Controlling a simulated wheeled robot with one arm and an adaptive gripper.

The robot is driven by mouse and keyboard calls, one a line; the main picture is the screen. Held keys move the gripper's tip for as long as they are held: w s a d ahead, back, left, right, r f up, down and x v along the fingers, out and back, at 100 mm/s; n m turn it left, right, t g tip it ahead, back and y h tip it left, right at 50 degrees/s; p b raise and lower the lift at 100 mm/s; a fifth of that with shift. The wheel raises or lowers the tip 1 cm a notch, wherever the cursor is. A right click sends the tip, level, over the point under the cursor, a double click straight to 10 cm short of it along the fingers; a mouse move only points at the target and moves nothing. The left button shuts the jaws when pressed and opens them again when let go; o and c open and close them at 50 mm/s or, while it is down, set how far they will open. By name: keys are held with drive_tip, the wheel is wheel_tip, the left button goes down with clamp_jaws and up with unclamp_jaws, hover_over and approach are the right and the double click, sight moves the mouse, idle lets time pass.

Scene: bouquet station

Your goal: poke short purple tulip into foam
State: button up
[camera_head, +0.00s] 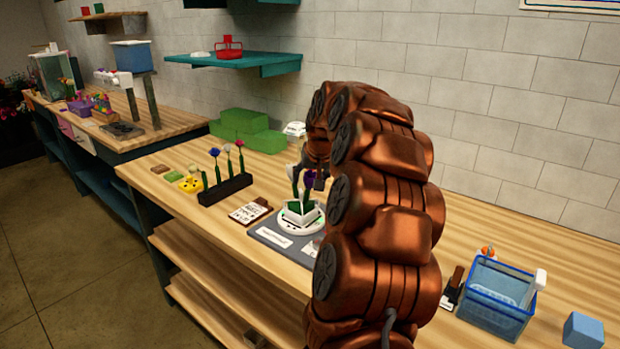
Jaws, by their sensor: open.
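A purple flower head (310,178), which looks like the short tulip, shows just above a white pot (291,218) with green foam (301,208) in it. Green stems or leaves rise from the foam beside it. Whether the purple flower's own stem is in the foam cannot be told at this size. My gripper (312,181) is open, pointing down close at the purple flower, and partly hidden by my copper arm. A pale flower also seems to stand near the gripper.
A black rack (225,190) with several flowers stands left of the pot. The pot sits on a grey board (268,235) with a label. Green blocks (246,127) lie behind. A blue bin (497,296) is at right.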

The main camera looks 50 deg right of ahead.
drive_tip(key=shift+r, duration=0.2)
idle(0.5)
drive_tip(key=shift+v, duration=3.15)
drive_tip(key=shift+f, duration=0.1)
drive_tip(key=o, duration=0.6)
drive_tip(key=shift+c, duration=0.2)
